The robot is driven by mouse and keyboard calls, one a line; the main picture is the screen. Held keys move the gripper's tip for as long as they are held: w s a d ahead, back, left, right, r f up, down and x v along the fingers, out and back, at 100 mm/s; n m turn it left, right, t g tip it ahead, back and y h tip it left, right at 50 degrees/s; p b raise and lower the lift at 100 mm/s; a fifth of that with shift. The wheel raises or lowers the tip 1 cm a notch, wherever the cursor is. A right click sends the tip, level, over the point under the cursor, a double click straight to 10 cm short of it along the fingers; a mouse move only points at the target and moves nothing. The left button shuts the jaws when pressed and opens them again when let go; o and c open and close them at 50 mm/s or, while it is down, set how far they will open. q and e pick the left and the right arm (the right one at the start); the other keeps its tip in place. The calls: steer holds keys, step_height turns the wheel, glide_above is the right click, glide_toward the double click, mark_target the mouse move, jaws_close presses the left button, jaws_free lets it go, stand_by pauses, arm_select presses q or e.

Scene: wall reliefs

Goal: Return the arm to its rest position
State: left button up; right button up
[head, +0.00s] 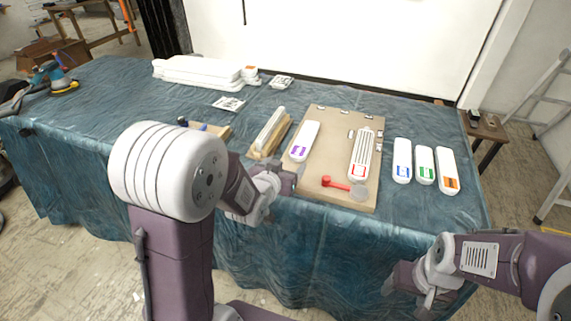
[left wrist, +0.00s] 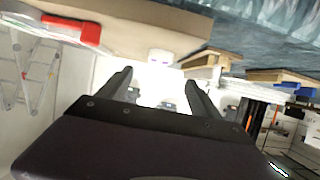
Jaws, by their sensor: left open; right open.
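My left gripper (head: 296,176) is open and empty at the table's front edge, near the left front corner of the tan board (head: 318,176). In the left wrist view its two fingers (left wrist: 160,90) stand apart with nothing between them. My right gripper (head: 402,292) is at the lower right, in front of the table and clear of the objects; its fingertips are hard to make out. The purple-marked white piece (head: 304,141) and the red-marked ribbed piece (head: 361,153) lie on the board. A red-handled tool (head: 338,184) lies at its front.
White pieces marked blue (head: 402,161), green (head: 425,165) and orange (head: 448,171) lie right of the board. A wooden holder (head: 266,143) with a white strip stands left of it. White slabs (head: 200,72) and a sander (head: 53,77) lie further back. The cloth between is mostly clear.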

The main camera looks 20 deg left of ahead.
stand_by(0.4)
arm_select(q)
steer(key=shift+d+r, duration=0.15)
steer(key=shift+r, duration=0.4)
steer(key=shift+s+r, duration=0.2)
steer(key=shift+s, duration=0.1)
steer(key=s+f+g, duration=0.6)
steer(key=s, duration=0.4)
steer(key=s+f+g, duration=0.6)
steer(key=s, duration=0.5)
step_height(320, 180, up, 15)
steer(key=p, duration=1.5)
steer(key=shift+r+n+p, duration=0.15)
steer(key=shift+n+p, duration=0.15)
steer(key=shift+p, duration=0.1)
